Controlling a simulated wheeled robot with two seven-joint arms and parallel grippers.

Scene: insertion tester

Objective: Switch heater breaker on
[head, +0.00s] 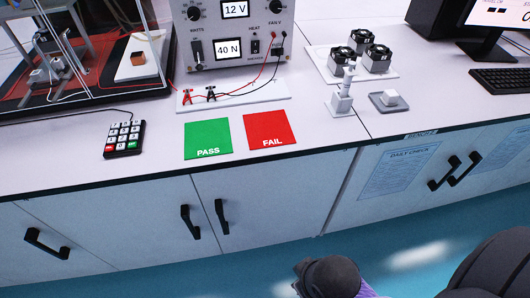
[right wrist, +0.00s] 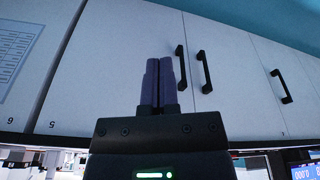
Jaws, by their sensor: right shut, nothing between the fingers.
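The grey tester box (head: 282,50) stands at the back of the bench in the head view, its top cut off. A small black switch (head: 255,46) under the label HEAT is on its front panel. It is too small to tell which way it is set. My right gripper (right wrist: 159,62) is shut and empty in the right wrist view, its two fingers side by side. It points towards cabinet doors and is well away from the tester. In the head view only part of my right arm shows at the bottom, below the bench. My left gripper is not in view.
A green PASS mat (head: 207,139) and a red FAIL mat (head: 270,129) lie before the tester. A white strip (head: 245,97) carries red and black clips. A keypad (head: 124,138) is at left; several fans (head: 360,52) and a small stand (head: 340,103) are at right.

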